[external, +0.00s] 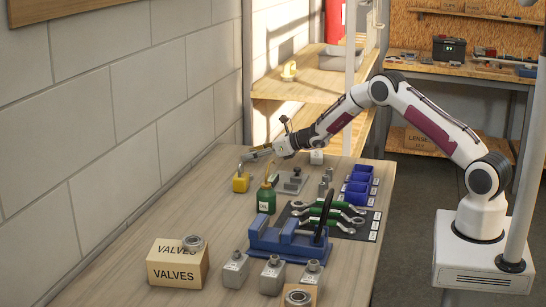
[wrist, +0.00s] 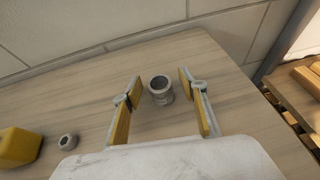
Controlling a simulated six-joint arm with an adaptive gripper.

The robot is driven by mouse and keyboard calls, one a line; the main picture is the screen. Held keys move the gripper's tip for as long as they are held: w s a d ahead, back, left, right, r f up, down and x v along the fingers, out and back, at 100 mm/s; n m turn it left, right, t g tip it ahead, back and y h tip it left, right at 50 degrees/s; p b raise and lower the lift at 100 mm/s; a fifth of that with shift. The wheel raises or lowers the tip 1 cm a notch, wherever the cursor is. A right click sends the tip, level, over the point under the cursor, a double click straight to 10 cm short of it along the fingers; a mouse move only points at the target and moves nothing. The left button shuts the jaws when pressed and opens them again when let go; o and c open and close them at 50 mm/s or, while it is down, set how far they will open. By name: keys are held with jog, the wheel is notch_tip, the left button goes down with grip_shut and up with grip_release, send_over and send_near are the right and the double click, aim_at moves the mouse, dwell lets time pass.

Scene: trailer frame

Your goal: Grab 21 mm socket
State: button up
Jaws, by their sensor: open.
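A grey metal socket (wrist: 161,92) stands upright on the wooden table in the wrist view, its round opening facing up. My gripper (wrist: 160,84) is open, with one yellow-padded finger on each side of the socket and a visible gap at both sides. I cannot tell how high the fingertips are above the table. No size marking is readable on the socket. A smaller grey ring-shaped piece (wrist: 68,142) lies to the left, outside the fingers. In the external view my gripper (external: 249,157) is low over the far left of the table; the socket is not clearly visible there.
The block wall (wrist: 200,8) borders the table.

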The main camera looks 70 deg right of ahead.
dwell(0.4)
grip_shut()
jog(key=shift+r, duration=0.15)
jog(key=shift+r, duration=4.9)
